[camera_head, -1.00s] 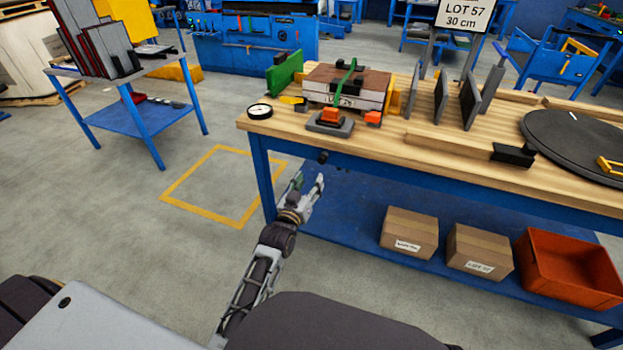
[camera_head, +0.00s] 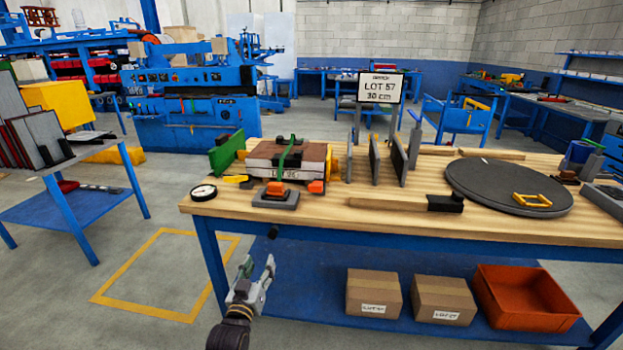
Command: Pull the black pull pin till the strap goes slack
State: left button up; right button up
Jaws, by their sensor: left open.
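A green strap (camera_head: 286,153) runs over the sandwich panel (camera_head: 303,173), a stack of brown and pale layers on the bench top. A small dark knob (camera_head: 273,232), which looks like the black pull pin, sticks out at the bench's front edge below the panel. A grey base with an orange block (camera_head: 275,193) stands in front of the panel. My left gripper (camera_head: 258,268) is open and empty, its fingers pointing up, below the knob in the picture and apart from it. My right gripper is out of view. I cannot tell how tight the strap is.
The wooden bench top (camera_head: 330,218) carries a round gauge (camera_head: 203,192), upright grey plates (camera_head: 399,158), a black block (camera_head: 446,203) and a dark turntable (camera_head: 508,186). Cardboard boxes (camera_head: 373,293) and an orange bin (camera_head: 525,298) sit on the lower shelf.

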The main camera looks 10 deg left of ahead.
pick_arm(q)
jog(key=s+d+f+m+g+h, duration=0.1)
jog(key=s+f+g, duration=0.2)
jog(key=f+g, duration=0.3)
jog(key=s+d+f+m+g, duration=0.1)
jog(key=s+d+f+g, duration=0.2)
jog(key=f, duration=0.6)
jog(key=s+f+g, duration=0.2)
jog(key=s+f, duration=0.2)
jog(key=s, duration=0.3)
jog(key=s+f+m+g, duration=0.1)
jog(key=s+f+g, duration=0.1)
jog(key=s+f, duration=0.3)
jog(key=s+f+m+g+p, duration=0.1)
jog(key=s+f+g, duration=0.2)
jog(key=s, duration=0.8)
jog(key=shift+s+a+f, duration=0.25)
jog(key=shift+a+f, duration=0.2)
jog(key=shift+f, duration=0.4)
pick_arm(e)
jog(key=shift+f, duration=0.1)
pick_arm(q)
jog(key=shift+f, duration=0.1)
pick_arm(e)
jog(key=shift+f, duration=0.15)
